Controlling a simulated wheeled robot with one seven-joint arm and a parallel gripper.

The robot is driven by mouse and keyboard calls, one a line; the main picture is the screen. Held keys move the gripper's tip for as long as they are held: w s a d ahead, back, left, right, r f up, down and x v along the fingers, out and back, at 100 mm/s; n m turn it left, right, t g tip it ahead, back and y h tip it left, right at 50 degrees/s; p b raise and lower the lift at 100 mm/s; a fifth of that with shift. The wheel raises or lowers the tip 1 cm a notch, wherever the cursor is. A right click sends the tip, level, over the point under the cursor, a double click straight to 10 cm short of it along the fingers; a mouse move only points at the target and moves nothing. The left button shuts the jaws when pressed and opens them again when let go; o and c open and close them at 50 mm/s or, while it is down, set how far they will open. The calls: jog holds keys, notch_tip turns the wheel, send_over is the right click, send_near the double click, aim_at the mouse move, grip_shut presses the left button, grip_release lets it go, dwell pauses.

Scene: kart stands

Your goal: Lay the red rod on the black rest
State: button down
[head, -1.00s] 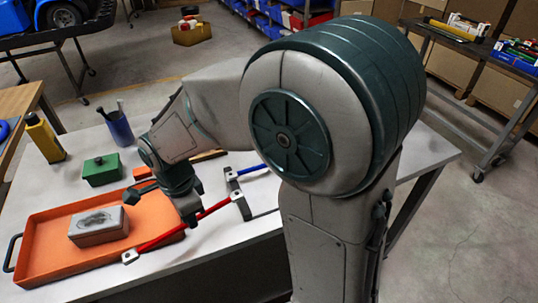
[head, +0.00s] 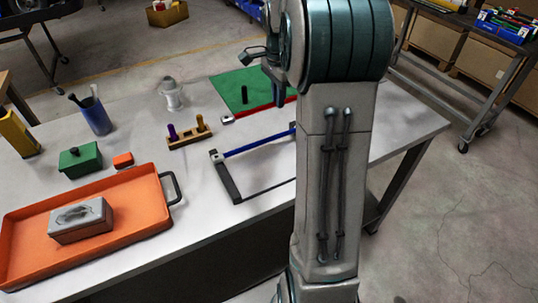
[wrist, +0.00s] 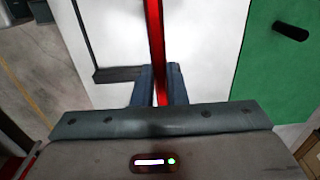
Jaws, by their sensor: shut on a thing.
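The red rod (head: 245,113) is in my gripper (head: 276,88); its pale end cap shows to the left and its other end is hidden behind my arm. In the wrist view, the rod (wrist: 155,45) runs up the picture between the two fingers (wrist: 159,88), which are shut on it. The black rest (head: 227,182) is a low frame on the table, nearer the front than the rod in the head view. A blue rod (head: 258,144) lies along its back side. My arm hides the rest's right part. In the wrist view, part of the rest (wrist: 117,75) shows left of the red rod.
A green mat (head: 230,84) with a black peg (head: 244,94) lies behind the rod. A wooden peg block (head: 190,137) stands left of it. An orange tray (head: 140,222) holding a grey box (head: 82,222) is at left. Bare table lies between tray and rest.

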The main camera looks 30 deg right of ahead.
jog(key=shift+s+d, duration=0.15)
jog(key=shift+d, duration=0.25)
jog(key=shift+s+a+f, duration=0.9)
jog(key=shift+s+f, duration=0.8)
jog(key=shift+f, duration=0.1)
jog(key=shift+s+a+f, duration=0.85)
jog(key=shift+s+f, duration=0.8)
jog(key=shift+f, duration=0.2)
jog(key=shift+s+a+f, duration=0.9)
jog(key=shift+s+f, duration=0.8)
jog(key=shift+f, duration=0.1)
jog(key=shift+f+b, duration=0.15)
jog(key=shift+b, duration=0.25)
jog(key=c, duration=1.5)
grip_release()
jog(key=shift+o, duration=0.2)
